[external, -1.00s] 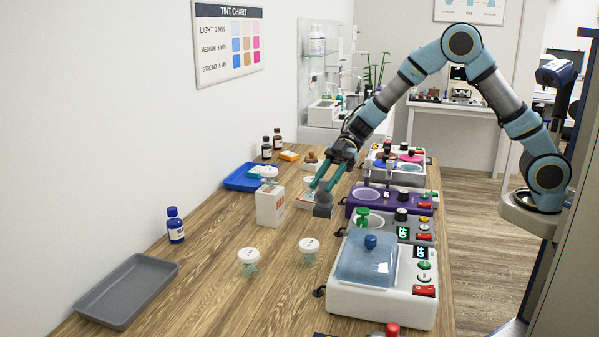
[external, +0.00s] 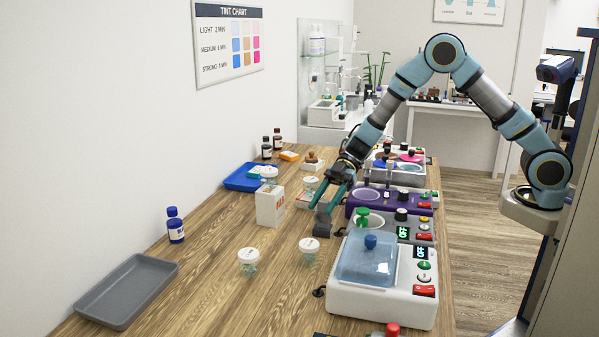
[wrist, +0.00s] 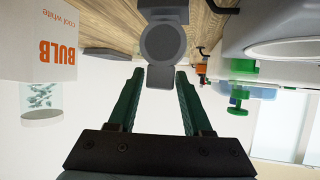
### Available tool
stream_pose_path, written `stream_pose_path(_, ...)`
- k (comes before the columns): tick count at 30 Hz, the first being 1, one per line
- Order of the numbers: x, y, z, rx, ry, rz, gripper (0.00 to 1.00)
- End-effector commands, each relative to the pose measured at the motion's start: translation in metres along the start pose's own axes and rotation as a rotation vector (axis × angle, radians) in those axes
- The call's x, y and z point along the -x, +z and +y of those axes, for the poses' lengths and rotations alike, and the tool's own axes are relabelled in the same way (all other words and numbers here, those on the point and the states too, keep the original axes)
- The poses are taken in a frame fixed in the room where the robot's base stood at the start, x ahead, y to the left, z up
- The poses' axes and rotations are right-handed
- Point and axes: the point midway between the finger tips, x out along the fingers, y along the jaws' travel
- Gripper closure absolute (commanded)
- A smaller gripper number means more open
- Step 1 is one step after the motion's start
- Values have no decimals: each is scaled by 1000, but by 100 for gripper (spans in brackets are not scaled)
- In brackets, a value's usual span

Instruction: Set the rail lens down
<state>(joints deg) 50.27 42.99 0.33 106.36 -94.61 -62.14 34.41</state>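The rail lens (external: 322,221) is a dark grey piece with a block-like foot; in the wrist view, its round disc (wrist: 163,43) lies between the foot and a small tab. My gripper (external: 331,195) is above it, with its green fingers on either side of the tab. In the wrist view the fingertips (wrist: 160,72) close against the tab's sides with no clear gap. The lens is upright and low over the wooden table (external: 215,270), between the bulb box and the row of devices. I cannot tell if its foot touches the table.
The white bulb box (external: 270,208) stands just left of the lens. Two white-lidded jars (external: 309,246) (external: 248,256) stand in front. A grey device (external: 385,222) and a blue-lidded white device (external: 375,265) are at the right. A grey tray (external: 127,290) lies front left.

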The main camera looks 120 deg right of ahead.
Motion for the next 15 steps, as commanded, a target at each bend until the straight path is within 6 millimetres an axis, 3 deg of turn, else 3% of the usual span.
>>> stream_pose_path(5, 0, 0, 0, 0, 0, 0, 30)
stream_pose_path(15, 5, -3, 0, 2, 2, 0, 30)
